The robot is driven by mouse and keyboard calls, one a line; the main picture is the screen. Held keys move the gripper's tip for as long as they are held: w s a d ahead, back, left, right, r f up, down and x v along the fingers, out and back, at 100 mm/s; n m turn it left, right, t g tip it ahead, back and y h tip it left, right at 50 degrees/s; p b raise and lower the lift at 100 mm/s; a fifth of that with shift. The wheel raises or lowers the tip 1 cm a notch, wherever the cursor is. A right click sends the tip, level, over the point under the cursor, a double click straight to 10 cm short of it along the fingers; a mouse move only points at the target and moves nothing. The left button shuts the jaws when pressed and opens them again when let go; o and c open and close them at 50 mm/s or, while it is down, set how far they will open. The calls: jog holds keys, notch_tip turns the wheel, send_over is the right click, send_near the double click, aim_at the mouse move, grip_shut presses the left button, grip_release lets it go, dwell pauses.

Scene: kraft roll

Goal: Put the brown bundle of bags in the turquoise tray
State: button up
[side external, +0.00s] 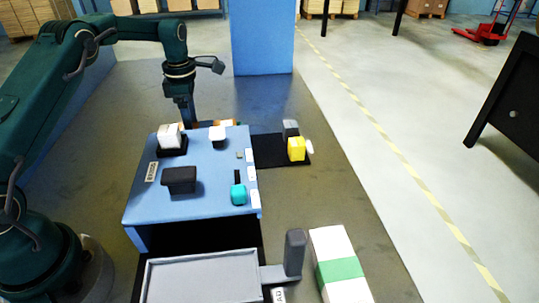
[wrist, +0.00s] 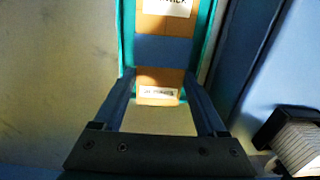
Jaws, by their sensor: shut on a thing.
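In the wrist view the brown bundle of bags (wrist: 155,80) has a dark blue band across it and white labels. Turquoise walls of the tray (wrist: 128,35) show along both its long sides, so the bundle lies within or just over the tray; its height above the floor of the tray cannot be told. My gripper (wrist: 160,78) is shut on the bundle, with one finger at each side. In the side view my gripper (side external: 186,122) points down behind the blue bench, whose back edge hides the fingertips and most of the tray. Only slivers of brown show there.
The blue bench (side external: 205,190) stands in front of my gripper. It carries a white block in a black holder (side external: 170,139), a dark block (side external: 180,180) and a turquoise item (side external: 238,195). A yellow item (side external: 296,148) stands on a black mat to the right. A blue pillar (side external: 262,38) rises behind.

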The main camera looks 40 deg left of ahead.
jog(key=shift+f, duration=0.5)
dwell(0.4)
jog(key=o, duration=1.5)
jog(key=shift+o, duration=0.2)
